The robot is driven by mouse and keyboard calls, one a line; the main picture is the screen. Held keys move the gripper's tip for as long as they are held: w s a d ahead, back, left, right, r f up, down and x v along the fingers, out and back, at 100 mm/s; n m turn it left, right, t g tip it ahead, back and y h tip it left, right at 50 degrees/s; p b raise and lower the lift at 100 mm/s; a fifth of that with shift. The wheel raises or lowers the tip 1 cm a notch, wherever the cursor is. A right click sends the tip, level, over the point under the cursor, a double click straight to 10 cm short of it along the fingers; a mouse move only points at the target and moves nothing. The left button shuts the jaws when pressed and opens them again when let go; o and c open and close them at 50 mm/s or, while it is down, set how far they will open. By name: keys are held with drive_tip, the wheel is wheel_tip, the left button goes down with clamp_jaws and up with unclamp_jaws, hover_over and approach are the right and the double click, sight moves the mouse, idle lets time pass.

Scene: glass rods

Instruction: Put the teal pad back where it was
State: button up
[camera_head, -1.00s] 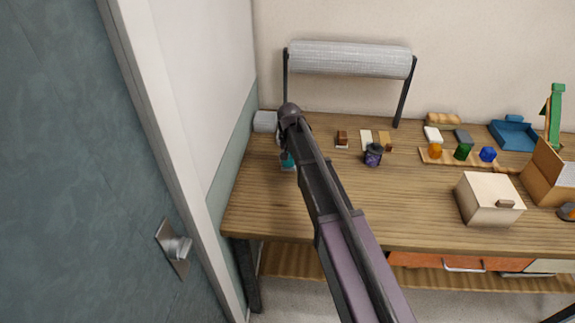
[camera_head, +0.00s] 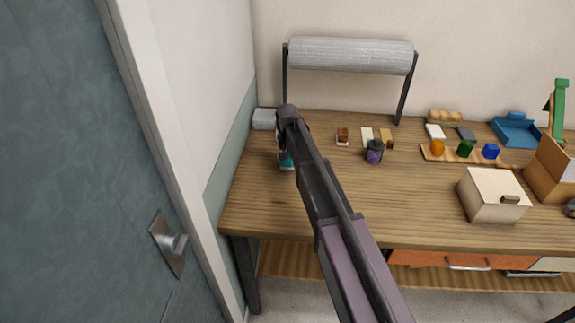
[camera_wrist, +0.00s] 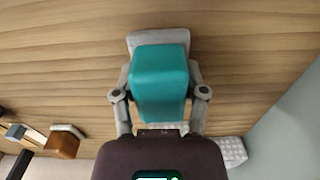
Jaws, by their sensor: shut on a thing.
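The teal pad (camera_wrist: 160,85) is between the two fingers of my gripper (camera_wrist: 160,76), which is shut on it. A pale grey plate (camera_wrist: 146,37) shows just beyond the pad's far edge, over the wooden table; whether the pad touches it I cannot tell. In the head view only a small part of the teal pad (camera_head: 286,161) shows, low over the left end of the table (camera_head: 262,205). My arm hides most of the gripper there.
A pale grey ribbed block (camera_head: 264,119) is at the back left corner near the wall. The table front left is clear.

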drive_tip(key=shift+f, duration=0.45)
drive_tip(key=o, duration=1)
drive_tip(key=shift+r, duration=0.2)
wheel_tip(320, 180, up, 12)
drive_tip(key=p, duration=1.2)
idle(0.4)
drive_tip(key=s+d, duration=0.7)
drive_tip(key=s, duration=0.1)
drive_tip(key=s+d, duration=0.8)
drive_tip(key=s, duration=0.1)
drive_tip(key=s+d, duration=0.8)
drive_tip(key=shift+s, duration=0.3)
